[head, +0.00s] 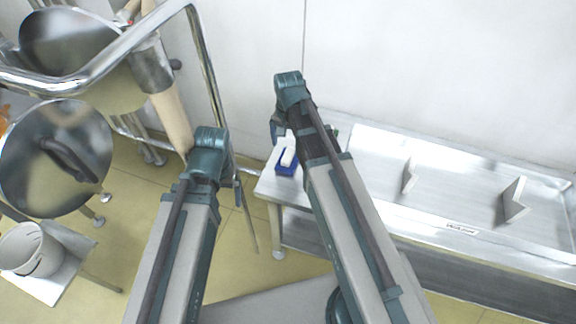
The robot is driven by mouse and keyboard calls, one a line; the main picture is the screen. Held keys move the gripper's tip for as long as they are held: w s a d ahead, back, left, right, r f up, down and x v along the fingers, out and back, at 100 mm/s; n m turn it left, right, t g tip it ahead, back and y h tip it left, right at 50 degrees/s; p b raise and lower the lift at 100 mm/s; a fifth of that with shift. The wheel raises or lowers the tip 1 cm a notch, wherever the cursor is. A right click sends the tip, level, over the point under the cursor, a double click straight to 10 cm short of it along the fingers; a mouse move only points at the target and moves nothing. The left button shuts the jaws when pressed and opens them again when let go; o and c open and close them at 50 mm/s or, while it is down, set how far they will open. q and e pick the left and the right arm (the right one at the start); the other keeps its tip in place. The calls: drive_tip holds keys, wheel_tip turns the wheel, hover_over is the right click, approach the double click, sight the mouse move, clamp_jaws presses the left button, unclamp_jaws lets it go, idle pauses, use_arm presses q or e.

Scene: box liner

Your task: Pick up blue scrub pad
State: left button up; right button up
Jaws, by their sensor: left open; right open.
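A small blue block (286,168), which looks like the blue scrub pad, sits at the left end of the metal table (380,182). A white object (289,150) stands on or against it; I cannot tell which. My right gripper (278,130) hangs just above and behind the blue block, apart from it in the picture. It is open, and my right arm hides most of it. My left gripper (239,184) is open and empty, left of the table end over the floor, and largely hidden behind its own wrist.
Metal brackets (514,200) stand on the table's right part; its middle is mostly bare. A steel rail frame (205,65) with round metal pans (56,158) stands at the left. A white bucket (30,250) is below it. A wall closes the back.

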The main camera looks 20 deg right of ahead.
sight(288, 154)
use_arm(q)
drive_tip(key=shift+f+b, duration=0.7)
drive_tip(key=shift+f, duration=0.5)
use_arm(e)
drive_tip(key=shift+f, duration=1.2)
wheel_tip(288, 154, down, 5)
drive_tip(key=b, duration=0.5)
drive_tip(key=shift+w+f, duration=0.15)
drive_tip(key=shift+f, duration=0.05)
use_arm(q)
wheel_tip(288, 154, down, 5)
drive_tip(key=shift+f, duration=0.1)
use_arm(e)
drive_tip(key=shift+r, duration=0.1)
drive_tip(key=c, duration=1.3)
